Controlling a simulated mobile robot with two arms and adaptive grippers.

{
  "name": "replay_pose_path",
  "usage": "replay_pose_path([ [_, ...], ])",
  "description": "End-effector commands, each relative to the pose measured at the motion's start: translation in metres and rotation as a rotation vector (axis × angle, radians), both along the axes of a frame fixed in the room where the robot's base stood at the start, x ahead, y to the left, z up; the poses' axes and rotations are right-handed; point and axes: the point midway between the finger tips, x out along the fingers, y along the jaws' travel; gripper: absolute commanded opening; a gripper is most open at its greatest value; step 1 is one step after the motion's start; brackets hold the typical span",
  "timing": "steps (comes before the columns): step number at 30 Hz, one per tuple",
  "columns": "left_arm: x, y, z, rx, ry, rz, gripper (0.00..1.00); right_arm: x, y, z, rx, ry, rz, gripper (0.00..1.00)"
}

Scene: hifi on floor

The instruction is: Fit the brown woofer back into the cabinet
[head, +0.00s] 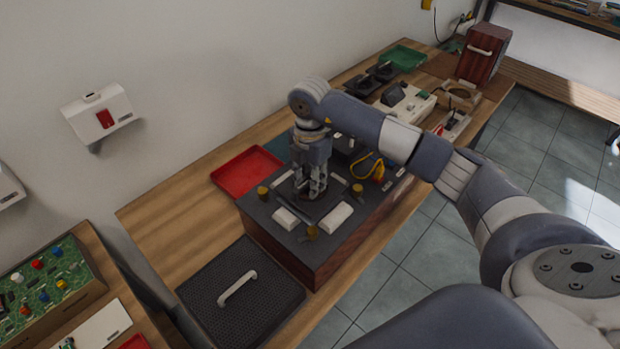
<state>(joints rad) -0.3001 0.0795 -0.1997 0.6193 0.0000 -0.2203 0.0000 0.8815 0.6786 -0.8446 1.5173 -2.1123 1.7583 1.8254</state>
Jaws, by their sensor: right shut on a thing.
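The cabinet (258,230) lies on the wooden bench with its dark face up and reddish-brown sides. My right gripper (311,192) points down over the middle of that face. It is shut on a dark, square-edged part (326,204) that looks like the woofer; the fingers hide much of it, and no brown shows clearly. I cannot tell whether it sits fully in the opening. White blocks (332,217) and brass-coloured knobs (312,233) stand around it on the face. My left gripper is not in view.
A black grille (205,295) with a white handle lies in front of the cabinet. A red tray (247,173) is behind it. A yellow cable (375,167) lies to the right. A tan ring (461,92), black drivers (383,72) and a green tray (402,57) are farther back. Bare bench is at left.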

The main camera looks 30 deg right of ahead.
Motion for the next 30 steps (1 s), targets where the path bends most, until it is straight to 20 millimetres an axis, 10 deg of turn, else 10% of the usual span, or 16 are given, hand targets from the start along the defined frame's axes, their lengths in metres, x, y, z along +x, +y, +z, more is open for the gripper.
replay_pose_path([
  [30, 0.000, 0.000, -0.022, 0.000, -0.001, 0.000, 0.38, 0.001, 0.000, -0.030, 0.001, -0.003, 0.000, 0.00],
])
